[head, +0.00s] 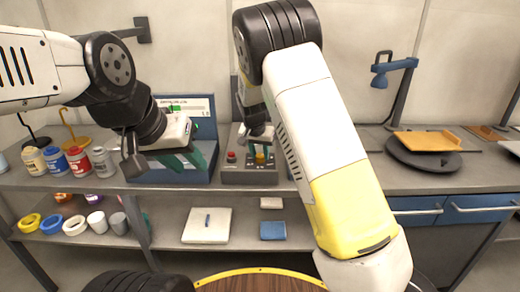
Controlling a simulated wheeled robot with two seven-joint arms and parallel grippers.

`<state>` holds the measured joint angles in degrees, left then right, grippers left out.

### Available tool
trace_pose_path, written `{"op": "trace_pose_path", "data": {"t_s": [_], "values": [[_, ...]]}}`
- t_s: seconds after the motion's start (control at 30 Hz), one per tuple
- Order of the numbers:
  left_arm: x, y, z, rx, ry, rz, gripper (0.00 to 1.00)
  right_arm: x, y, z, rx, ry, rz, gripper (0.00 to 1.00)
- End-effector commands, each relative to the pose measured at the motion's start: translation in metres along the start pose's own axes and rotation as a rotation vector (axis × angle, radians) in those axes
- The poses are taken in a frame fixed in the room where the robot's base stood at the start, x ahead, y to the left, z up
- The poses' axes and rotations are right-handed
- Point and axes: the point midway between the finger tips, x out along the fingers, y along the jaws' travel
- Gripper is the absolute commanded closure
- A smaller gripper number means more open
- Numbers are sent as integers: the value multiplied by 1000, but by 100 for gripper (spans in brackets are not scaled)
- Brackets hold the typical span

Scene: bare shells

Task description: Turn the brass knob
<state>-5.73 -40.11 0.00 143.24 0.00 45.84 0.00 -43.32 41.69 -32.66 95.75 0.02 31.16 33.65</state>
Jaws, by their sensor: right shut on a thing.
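The brass knob (260,158) is a small yellow knob on top of a grey control box (250,176) on the workbench, right of a red button (231,157). My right gripper (259,157) reaches down over the box from behind my raised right arm. Its teal fingers stand on either side of the knob and are shut on it. They hide part of the knob. My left gripper (192,159) hangs in front of a blue device with a pale display, left of the control box. Its teal fingers look apart, with nothing seen between them.
The blue device (206,128) stands close behind my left gripper. Several paint jars (78,160) stand at the left of the bench (330,178). A blue lamp (380,80) and a dark round stand with an orange board (427,141) are at the right. Tape rolls and boxes lie on the lower shelf.

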Motion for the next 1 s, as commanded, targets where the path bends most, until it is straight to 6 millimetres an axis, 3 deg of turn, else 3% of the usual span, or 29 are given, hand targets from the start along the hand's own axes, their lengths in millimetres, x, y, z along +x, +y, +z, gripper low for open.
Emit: {"op": "trace_pose_path", "data": {"t_s": [0.4, 0.43, 0.53, 0.83, 1.0], "values": [[0, 0, 0, 0, 0, 0, 64, 1, 0, 1, 6, -3, 4, 100], [0, 0, 0, 0, 0, 0, 64, 1, 0, 2, 5, -3, 4, 63], [0, 0, 0, 0, 0, 0, 64, 0, 0, 1, 5, -3, 3, 45], [0, 0, 0, 0, 0, 0, 64, -1, 0, 0, 5, -1, 2, 45], [0, 0, 0, 0, 0, 0, 64, -19, -1, 0, 6, 1, -1, 45]]}}
